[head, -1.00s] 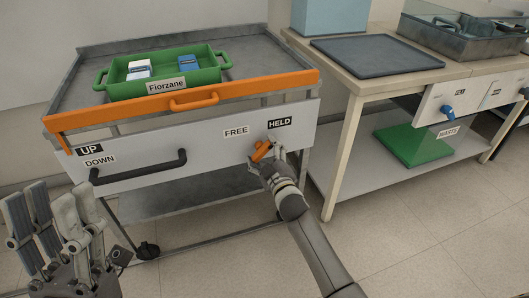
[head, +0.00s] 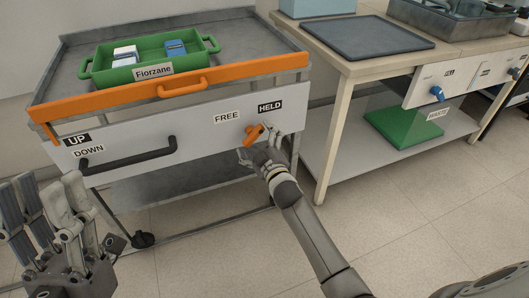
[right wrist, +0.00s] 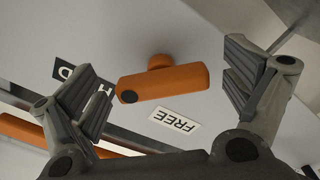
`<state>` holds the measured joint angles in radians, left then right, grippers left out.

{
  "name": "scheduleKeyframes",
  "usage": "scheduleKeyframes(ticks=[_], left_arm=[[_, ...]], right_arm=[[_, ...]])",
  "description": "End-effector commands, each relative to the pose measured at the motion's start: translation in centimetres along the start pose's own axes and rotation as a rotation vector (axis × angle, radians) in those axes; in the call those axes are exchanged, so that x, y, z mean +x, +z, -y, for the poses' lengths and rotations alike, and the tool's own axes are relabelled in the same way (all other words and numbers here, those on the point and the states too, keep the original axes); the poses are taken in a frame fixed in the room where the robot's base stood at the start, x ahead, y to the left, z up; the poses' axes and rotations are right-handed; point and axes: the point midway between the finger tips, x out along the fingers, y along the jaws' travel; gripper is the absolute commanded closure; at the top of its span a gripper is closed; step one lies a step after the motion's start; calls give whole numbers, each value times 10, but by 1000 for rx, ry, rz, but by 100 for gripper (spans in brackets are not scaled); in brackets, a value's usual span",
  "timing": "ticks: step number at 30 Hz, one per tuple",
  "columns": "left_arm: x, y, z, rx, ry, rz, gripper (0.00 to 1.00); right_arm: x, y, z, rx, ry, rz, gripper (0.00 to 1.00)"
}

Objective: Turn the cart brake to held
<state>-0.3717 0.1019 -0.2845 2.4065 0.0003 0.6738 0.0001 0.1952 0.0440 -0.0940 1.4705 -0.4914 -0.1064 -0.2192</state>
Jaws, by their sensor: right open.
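The cart brake is an orange handle (head: 253,134) on the white front panel of the cart, below and between the FREE label (head: 227,118) and the HELD label (head: 270,106). It sits slanted in the head view. My right gripper (head: 267,148) is open at the handle, with one finger on each side. In the right wrist view the handle (right wrist: 165,82) lies between the spread fingers, with visible gaps on both sides. The HELD label (right wrist: 68,73) is partly hidden by one finger there. My left gripper (head: 45,205) is open and empty at the lower left, away from the cart panel.
The cart carries a green tray (head: 105,76) and has an orange front bar (head: 120,95). A black handle (head: 130,152) sits by the UP and DOWN labels. A workbench (head: 345,66) with a dark mat stands to the right. The floor in front is clear.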

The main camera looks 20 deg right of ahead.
Motion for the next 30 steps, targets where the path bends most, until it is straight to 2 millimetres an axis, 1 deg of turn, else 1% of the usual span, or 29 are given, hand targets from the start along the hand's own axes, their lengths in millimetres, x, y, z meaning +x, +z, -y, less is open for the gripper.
scheduleKeyframes(ticks=[9,15,18,21,30], left_arm=[[0,-1,0,1,0,-2,59],[0,-1,0,1,0,-2,59],[0,-1,0,1,0,-3,59],[0,-1,0,1,0,-3,59],[0,-1,0,2,0,-3,59]], right_arm=[[-59,1,1,-1,-2,1,4],[-92,1,0,0,-2,2,4],[-102,1,0,1,-1,1,4],[-107,0,0,1,-1,1,4],[-110,0,0,1,0,1,4]])
